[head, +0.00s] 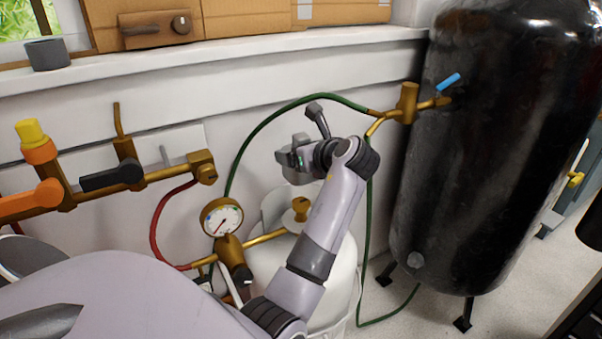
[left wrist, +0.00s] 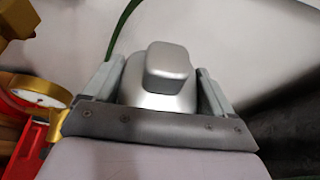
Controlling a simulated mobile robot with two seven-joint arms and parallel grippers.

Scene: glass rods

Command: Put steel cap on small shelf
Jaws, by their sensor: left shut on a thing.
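In the left wrist view, a smooth silver steel cap (left wrist: 168,72) with a rounded square top sits between the two fingers of my left gripper (left wrist: 160,88), which is shut on it. In the head view my left gripper (head: 290,158) is held up in front of the white wall, above and to the right of the pressure gauge. The cap is hard to make out there. No separate shelf clearly shows as the small shelf; a long white ledge (head: 240,49) runs along the wall under the window. My right gripper is not in view.
Brass piping with valves (head: 125,177) and a gauge (head: 221,217) stands to the left. A green hose (head: 262,123) arches behind my arm to a large black tank (head: 480,150) on the right. A grey cylinder (head: 47,53) and cardboard boxes (head: 115,22) occupy the ledge.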

